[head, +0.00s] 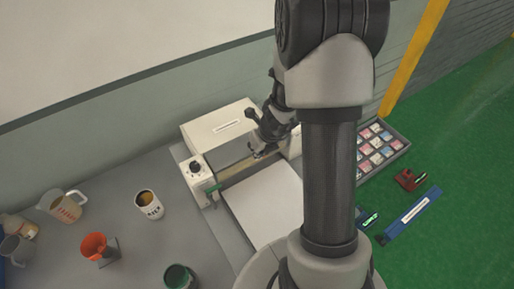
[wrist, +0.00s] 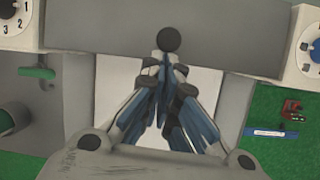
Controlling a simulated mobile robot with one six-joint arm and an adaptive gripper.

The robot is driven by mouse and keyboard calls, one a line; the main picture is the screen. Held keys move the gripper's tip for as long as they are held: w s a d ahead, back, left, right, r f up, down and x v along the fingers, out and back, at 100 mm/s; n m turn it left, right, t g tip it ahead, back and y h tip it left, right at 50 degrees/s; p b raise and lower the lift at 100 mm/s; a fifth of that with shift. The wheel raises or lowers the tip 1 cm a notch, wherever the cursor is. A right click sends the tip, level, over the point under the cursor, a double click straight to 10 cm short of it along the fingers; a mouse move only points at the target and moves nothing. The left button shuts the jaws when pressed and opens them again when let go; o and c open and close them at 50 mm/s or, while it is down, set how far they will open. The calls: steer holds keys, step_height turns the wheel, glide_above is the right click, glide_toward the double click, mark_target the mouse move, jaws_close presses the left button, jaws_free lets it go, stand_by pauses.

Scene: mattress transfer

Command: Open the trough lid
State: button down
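The trough lid is the pale cover (head: 214,131) of a white machine on the grey bench, with a white label on it. It looks down flat over the machine. In the wrist view a grey panel of the machine (wrist: 230,32) crosses the top, with a round black knob (wrist: 168,39) in front of it. My gripper (head: 259,153) is at the machine's front edge, right of the lid's middle. In the wrist view its fingers (wrist: 165,68) come together right at the knob. I cannot tell whether they grip the knob's stem.
A dial (head: 196,167) and a green lever (head: 213,190) are on the machine's left end. A white plate (head: 265,205) lies in front. Left on the bench are a white mug (head: 149,206), an orange cup (head: 96,246) and a jug (head: 63,208). A sample tray (head: 399,148) is at right.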

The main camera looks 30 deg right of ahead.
steer(key=shift+w+a+r+p, duration=0.1)
steer(key=shift+w+r+p, duration=0.2)
steer(key=shift+r+p, duration=0.2)
steer(key=w+r+p, duration=0.6)
steer(key=p, duration=0.6)
steer(key=shift+w, duration=0.35)
stand_by(0.8)
